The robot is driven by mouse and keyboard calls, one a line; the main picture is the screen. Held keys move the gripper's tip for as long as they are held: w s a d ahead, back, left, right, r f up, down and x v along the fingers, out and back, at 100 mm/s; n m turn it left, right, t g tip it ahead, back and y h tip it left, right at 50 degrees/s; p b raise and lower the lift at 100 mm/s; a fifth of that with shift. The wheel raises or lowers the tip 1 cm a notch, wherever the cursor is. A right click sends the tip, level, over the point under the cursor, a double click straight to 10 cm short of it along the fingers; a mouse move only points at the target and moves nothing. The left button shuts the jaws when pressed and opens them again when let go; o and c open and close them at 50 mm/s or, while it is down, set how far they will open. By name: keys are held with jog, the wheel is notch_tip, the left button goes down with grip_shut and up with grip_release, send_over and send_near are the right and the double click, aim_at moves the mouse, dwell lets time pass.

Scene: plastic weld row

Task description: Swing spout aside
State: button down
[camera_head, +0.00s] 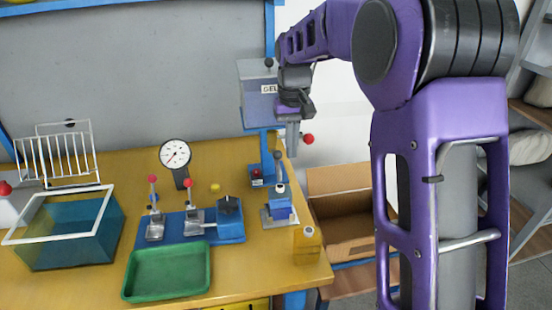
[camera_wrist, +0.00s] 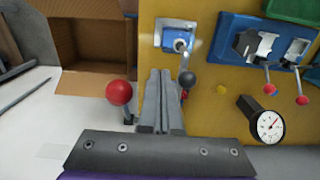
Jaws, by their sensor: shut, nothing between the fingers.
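The grey hopper (camera_head: 258,85), with a partly hidden label starting "GEL", stands on a blue post at the bench's right end. A red ball knob (camera_head: 308,139) on a short dark stem shows just right of my gripper (camera_head: 292,152). The knob also shows in the wrist view (camera_wrist: 119,92), left of my finger pair (camera_wrist: 162,75) with a gap between. It may belong to the spout; the spout itself I cannot make out clearly behind my gripper. My gripper points down, its two grey fingers together and empty.
Below my fingers is a blue fixture (camera_head: 279,208) with an upright lever and dark ball. An open cardboard box (camera_head: 340,215) stands right of the bench. A dial gauge (camera_head: 175,153), blue clamp plate, green tray (camera_head: 168,272) and blue bin (camera_head: 70,240) lie left.

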aim_at(278, 152)
jog(key=shift+f, duration=0.5)
jog(key=shift+a, duration=0.15)
jog(key=shift+s+a, duration=0.15)
jog(key=shift+a, duration=0.5)
jog(key=shift+s+a+p, duration=0.1)
jog(key=shift+a+p, duration=0.2)
jog(key=shift+p, duration=0.1)
jog(key=shift+s+a, duration=0.1)
jog(key=shift+a, duration=0.1)
jog(key=shift+a+p, duration=0.1)
jog(key=shift+p, duration=0.2)
jog(key=shift+a, duration=0.15)
